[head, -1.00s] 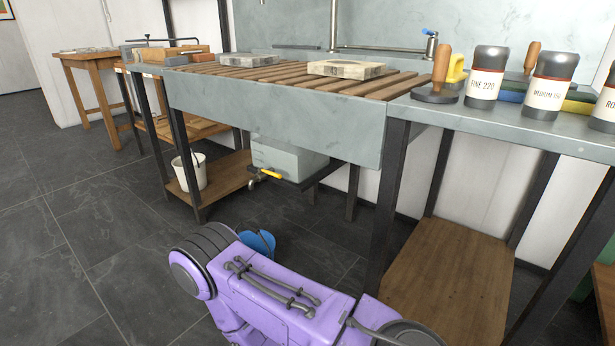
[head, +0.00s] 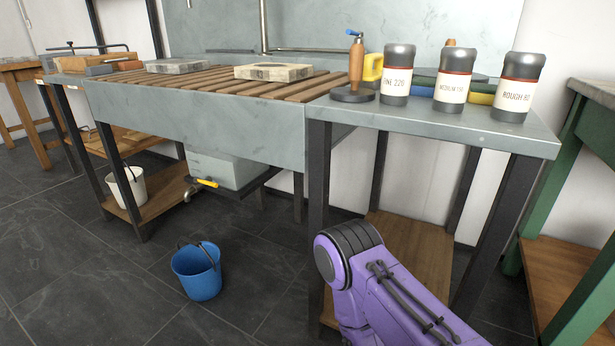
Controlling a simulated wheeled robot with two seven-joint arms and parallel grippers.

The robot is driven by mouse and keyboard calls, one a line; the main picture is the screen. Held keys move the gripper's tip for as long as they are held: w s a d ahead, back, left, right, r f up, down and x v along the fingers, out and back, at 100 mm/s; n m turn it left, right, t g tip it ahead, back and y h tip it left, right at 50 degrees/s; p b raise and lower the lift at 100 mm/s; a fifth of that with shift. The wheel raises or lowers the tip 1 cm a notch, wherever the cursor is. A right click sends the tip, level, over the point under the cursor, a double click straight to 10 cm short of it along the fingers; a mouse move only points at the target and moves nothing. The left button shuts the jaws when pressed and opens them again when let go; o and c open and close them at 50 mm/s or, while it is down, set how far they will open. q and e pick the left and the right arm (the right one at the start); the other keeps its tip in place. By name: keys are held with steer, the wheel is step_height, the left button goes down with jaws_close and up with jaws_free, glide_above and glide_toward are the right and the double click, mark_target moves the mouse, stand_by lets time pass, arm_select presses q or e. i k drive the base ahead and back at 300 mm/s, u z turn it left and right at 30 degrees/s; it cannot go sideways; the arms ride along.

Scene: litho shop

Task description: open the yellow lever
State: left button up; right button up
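The yellow lever (head: 208,183) sits on a small tap at the lower front of a grey box (head: 222,168) under the sink. It lies roughly level, pointing right. The metal spout (head: 190,192) shows just left of and below it. A purple arm link of mine fills the lower right of the head view, well to the right of the lever and apart from it. Neither of my grippers shows in the view.
A blue bucket (head: 197,271) stands on the dark floor in front of the tap. A white bucket (head: 128,187) stands on the low shelf at left. A black table leg (head: 318,190) stands right of the box. Shaker jars (head: 397,75) line the right tabletop. Floor at left is clear.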

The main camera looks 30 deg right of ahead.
mark_target(195, 179)
steer(key=z, duration=0.7)
steer(key=i, duration=0.6)
